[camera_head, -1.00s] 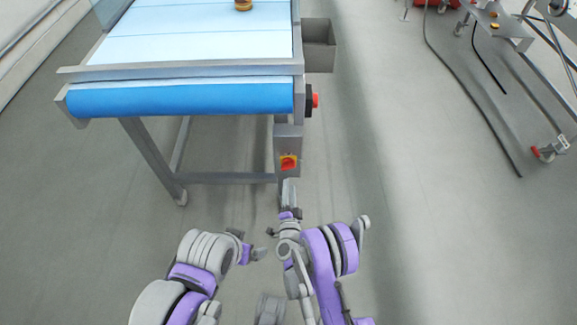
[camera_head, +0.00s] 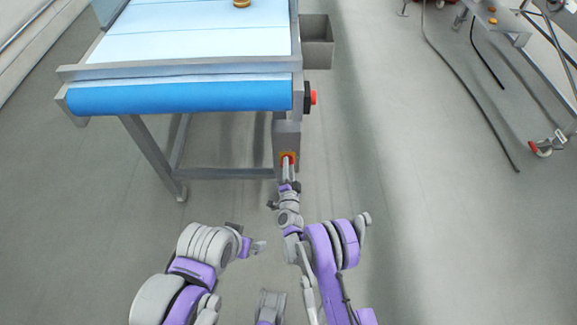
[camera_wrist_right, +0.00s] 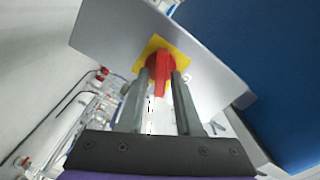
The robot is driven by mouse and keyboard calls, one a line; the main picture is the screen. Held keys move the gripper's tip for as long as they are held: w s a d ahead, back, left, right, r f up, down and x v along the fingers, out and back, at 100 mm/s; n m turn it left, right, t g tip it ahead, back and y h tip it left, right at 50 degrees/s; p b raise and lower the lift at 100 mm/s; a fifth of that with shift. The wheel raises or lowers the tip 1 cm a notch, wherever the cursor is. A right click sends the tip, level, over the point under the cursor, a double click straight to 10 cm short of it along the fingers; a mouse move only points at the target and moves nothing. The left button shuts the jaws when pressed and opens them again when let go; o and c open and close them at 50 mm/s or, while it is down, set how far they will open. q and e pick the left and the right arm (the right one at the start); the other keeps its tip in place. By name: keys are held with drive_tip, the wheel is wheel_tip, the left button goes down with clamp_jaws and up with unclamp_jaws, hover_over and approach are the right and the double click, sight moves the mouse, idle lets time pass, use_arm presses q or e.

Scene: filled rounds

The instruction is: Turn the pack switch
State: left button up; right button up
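The pack switch is a red rotary knob on a yellow plate (camera_wrist_right: 160,66), fixed to a grey box (camera_head: 287,135) below the right front corner of the conveyor. My right gripper (camera_head: 288,165) is at the switch and covers most of it in the head view. In the right wrist view, the two fingers of the right gripper (camera_wrist_right: 161,88) reach to either side of the red knob, with a visible gap beside its handle. Whether the tips touch the knob is not clear. My left gripper (camera_head: 250,243) is low at the left, away from the switch; its finger opening is unclear.
The conveyor (camera_head: 180,97) with its blue front roller stands above and left of the switch. A red button (camera_head: 313,97) sticks out on its right side, below a grey bin (camera_head: 316,42). A round item (camera_head: 241,3) lies on the belt.

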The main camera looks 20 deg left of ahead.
clamp_jaws()
drive_tip(key=shift+a+n+b, duration=0.1)
drive_tip(key=shift+n+b, duration=2.3)
drive_tip(key=shift+n, duration=0.5)
drive_tip(key=shift+r, duration=0.1)
drive_tip(key=shift+o, duration=1.5)
unclamp_jaws()
